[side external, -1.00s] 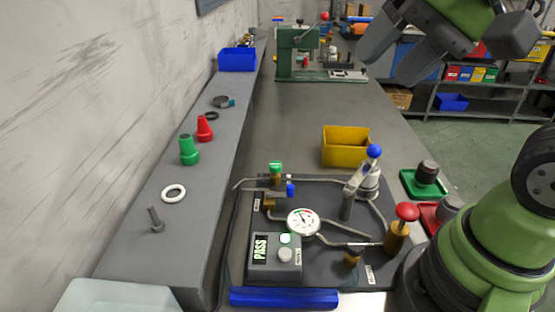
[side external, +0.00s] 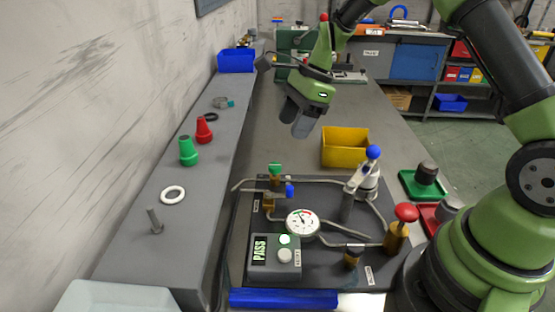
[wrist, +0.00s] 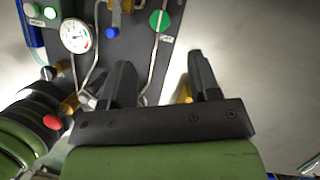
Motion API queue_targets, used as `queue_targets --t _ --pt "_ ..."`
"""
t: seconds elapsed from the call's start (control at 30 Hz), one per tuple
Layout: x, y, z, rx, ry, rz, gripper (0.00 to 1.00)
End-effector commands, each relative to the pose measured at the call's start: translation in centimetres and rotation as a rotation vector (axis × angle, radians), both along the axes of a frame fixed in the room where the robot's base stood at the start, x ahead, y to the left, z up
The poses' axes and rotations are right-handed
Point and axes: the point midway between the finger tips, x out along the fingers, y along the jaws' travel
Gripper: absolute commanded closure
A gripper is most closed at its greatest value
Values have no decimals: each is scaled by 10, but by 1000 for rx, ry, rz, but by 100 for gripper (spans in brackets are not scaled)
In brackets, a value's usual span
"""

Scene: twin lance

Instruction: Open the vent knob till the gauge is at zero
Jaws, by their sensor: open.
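The white round gauge (side external: 302,222) sits mid-panel; its face also shows in the wrist view (wrist: 75,35), but I cannot read its needle exactly. A green knob (side external: 275,169) stands at the panel's back left and shows in the wrist view (wrist: 159,20). A blue handle (side external: 290,191) is just in front of it. A red knob (side external: 406,212) on a brass body is at the right, and a dark knob (side external: 353,250) at the front. I cannot read which one is labelled vent. My gripper (side external: 298,118) is open and empty, raised beyond the panel's back edge; its fingers show in the wrist view (wrist: 162,75).
A blue-topped pump-like part (side external: 373,152) and pipes rise from the panel. A yellow bin (side external: 345,147) stands behind. A grey box (side external: 274,262) shows PASS with a lit green lamp. The bench behind is largely clear.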

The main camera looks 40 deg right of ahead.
Motion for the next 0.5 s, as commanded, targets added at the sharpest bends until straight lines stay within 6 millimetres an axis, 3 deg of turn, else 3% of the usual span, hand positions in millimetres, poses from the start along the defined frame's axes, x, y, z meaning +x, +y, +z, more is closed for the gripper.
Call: queue_targets --t 0.5 --pt "11 30 -77 -1 3 3 44"
